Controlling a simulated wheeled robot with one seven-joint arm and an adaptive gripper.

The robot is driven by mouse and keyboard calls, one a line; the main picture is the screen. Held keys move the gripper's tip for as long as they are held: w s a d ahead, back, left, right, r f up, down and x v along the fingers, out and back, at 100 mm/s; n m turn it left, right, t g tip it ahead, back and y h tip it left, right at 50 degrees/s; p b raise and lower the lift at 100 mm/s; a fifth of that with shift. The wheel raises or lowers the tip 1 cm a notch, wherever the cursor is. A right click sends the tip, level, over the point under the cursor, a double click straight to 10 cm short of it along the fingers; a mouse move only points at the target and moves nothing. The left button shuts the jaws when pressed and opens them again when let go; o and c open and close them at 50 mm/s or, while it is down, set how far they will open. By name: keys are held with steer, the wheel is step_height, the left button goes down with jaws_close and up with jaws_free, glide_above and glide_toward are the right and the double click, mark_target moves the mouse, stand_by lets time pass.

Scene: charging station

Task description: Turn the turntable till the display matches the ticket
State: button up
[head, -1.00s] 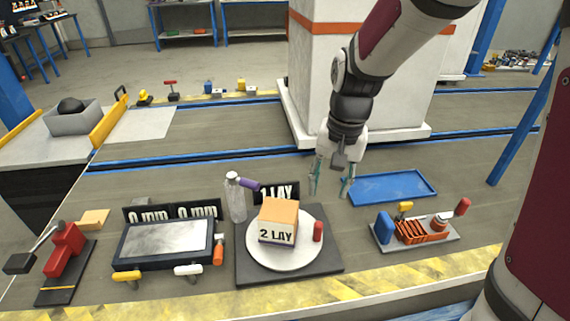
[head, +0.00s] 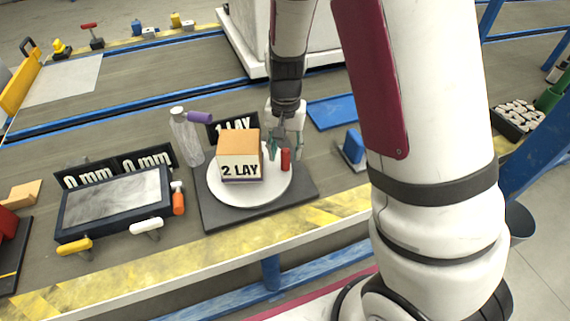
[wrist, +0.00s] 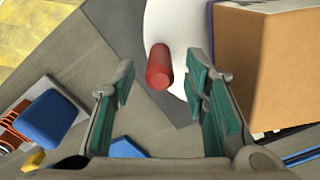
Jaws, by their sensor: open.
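The white round turntable (head: 230,198) sits on a dark square base (head: 215,219). A box with an orange-brown top (head: 238,142) stands on it, with "2 LAY" on the face toward me. A red upright peg (head: 286,160) stands at the turntable's right rim. My gripper (head: 285,150) is open, pointing down just behind the peg. In the wrist view the red peg (wrist: 158,68) shows between and beyond the fingertips, with the box (wrist: 280,70) beside the right finger. No contact is clear.
A clear bottle (head: 186,138) stands at the turntable's back left. A black-framed tray (head: 115,200) with knobs and two "0 mm" displays (head: 148,160) is further left. A blue tray (head: 331,112) lies behind right. My arm hides much of the right side.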

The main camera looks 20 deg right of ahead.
mark_target(286, 160)
steer(key=shift+f+b, duration=0.7)
steer(key=shift+f, duration=1.5)
jaws_close()
